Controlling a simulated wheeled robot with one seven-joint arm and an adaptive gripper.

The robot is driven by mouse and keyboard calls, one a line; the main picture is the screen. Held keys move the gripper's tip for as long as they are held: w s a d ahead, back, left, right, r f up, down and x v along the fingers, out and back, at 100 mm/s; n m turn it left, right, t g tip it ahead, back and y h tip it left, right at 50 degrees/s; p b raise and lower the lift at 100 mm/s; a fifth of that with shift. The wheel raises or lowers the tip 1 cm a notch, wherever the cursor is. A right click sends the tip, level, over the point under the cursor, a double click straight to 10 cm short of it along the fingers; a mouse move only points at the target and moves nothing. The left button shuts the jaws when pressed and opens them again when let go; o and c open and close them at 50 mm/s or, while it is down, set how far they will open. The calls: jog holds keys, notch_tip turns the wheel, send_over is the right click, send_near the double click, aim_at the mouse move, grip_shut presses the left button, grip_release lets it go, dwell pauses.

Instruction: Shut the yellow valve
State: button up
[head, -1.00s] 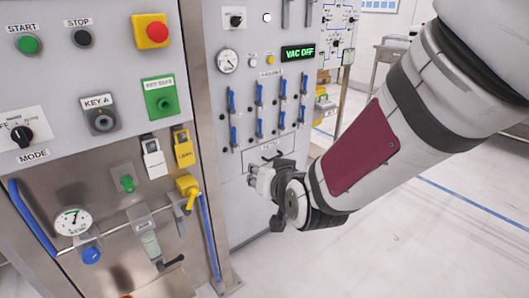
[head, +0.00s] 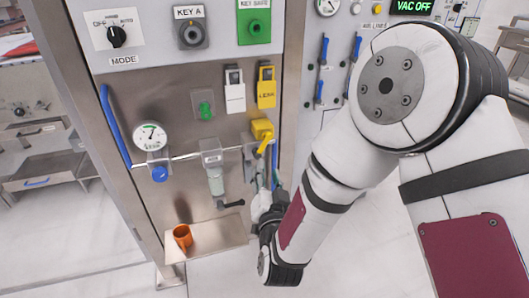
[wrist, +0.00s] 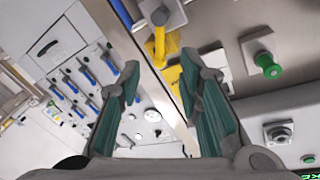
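The yellow valve (head: 262,130) sits on the right end of the horizontal pipe in the steel cabinet, with its yellow lever pointing down and to the left. It also shows in the wrist view (wrist: 172,45), at the top between and beyond my fingertips. My gripper (head: 263,186) is just below the valve in the head view, partly hidden by my own wrist and arm. In the wrist view my gripper (wrist: 161,68) has its two green-padded fingers spread wide with nothing between them. The fingers appear apart from the valve; the exact gap is hard to tell.
A pressure gauge (head: 150,136) and a blue knob (head: 160,173) are left along the pipe. A black-handled lever (head: 229,204) is close left of my gripper. An orange mug (head: 182,236) stands on the shelf below.

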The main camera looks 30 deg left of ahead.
aim_at(263, 147)
jog(key=b+x, duration=0.1)
jog(key=x, duration=0.9)
jog(key=shift+w+a, duration=0.1)
jog(key=shift+w, duration=0.1)
jog(key=shift+c, duration=0.4)
grip_shut()
